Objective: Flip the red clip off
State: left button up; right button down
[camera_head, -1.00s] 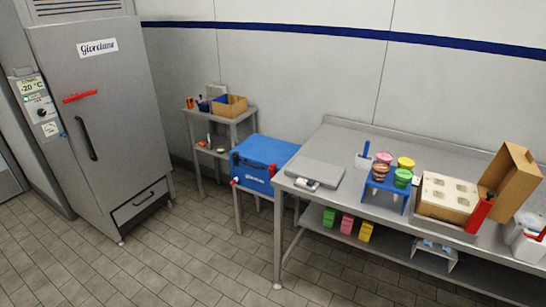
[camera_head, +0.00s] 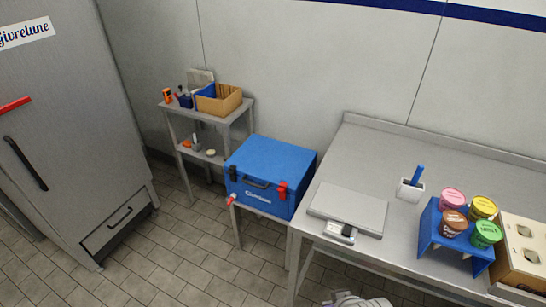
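A blue cooler box (camera_head: 262,160) with a closed lid stands on a low stand between the small shelf and the long table. A red clip (camera_head: 282,190) sits on the right part of its front, near the lid edge. A dark latch (camera_head: 232,174) is at the left part of the front. A small red and white piece (camera_head: 232,200) sticks out at the lower left corner. A dark handle (camera_head: 256,183) is in the middle of the front. Neither of my grippers can be made out, and nothing touches the cooler.
A steel table (camera_head: 400,150) stands at the right with a flat scale (camera_head: 349,208), a white holder (camera_head: 410,190) and a blue rack (camera_head: 440,235) of tubs. A small shelf (camera_head: 205,115) with a cardboard box is behind left. A grey freezer (camera_head: 70,130) stands left. The floor before the cooler is clear.

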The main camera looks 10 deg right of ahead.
aim_at(282, 185)
jog(key=i+j+u, duration=0.1)
jog(key=i, duration=0.9)
